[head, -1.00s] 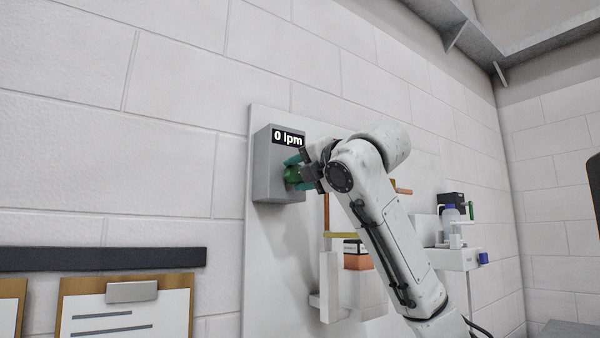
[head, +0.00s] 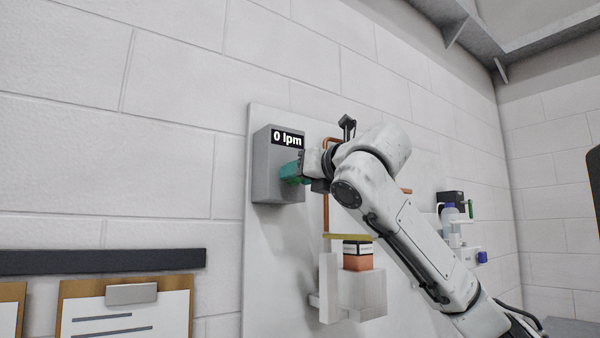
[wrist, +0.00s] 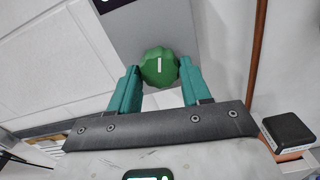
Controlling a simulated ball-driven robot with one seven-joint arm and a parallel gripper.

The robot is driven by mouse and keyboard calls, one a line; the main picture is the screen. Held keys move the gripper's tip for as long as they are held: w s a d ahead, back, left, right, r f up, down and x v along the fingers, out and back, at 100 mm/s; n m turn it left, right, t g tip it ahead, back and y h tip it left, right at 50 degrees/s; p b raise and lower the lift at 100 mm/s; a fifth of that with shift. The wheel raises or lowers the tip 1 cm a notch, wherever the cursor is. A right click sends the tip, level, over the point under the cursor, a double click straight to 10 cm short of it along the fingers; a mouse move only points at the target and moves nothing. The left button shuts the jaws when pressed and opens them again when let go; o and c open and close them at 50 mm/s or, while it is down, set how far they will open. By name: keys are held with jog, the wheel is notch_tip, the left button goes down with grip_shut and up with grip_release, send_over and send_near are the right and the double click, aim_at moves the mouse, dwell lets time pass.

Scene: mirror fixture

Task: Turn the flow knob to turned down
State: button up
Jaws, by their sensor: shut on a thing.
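The flow knob is a green scalloped knob (wrist: 159,66) with a white pointer line, on the face of a grey box (head: 266,178) fixed to a white panel. The box's display (head: 288,138) reads "0 lpm". My gripper (head: 290,172) is at the knob; in the wrist view its two teal fingers (wrist: 158,78) stand on either side of the knob and are shut on it. The white line points nearly straight up in the wrist view. In the head view the fingers hide the knob.
A copper pipe (head: 326,205) runs down right of the box. Below are a white bracket (head: 362,298) and an orange block with a dark-topped box (head: 358,255). A shelf with a bottle (head: 450,218) stands farther right. Clipboards (head: 125,305) hang at lower left. The wall left of the box is clear.

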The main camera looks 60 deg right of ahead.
jog(key=shift+f+n, duration=0.2)
jog(key=shift+n, duration=0.9)
jog(key=o, duration=1.1)
jog(key=shift+r, duration=0.15)
jog(key=b+v, duration=0.3)
jog(key=v, duration=0.7)
jog(key=shift+s+a, duration=0.15)
jog(key=shift+s, duration=0.25)
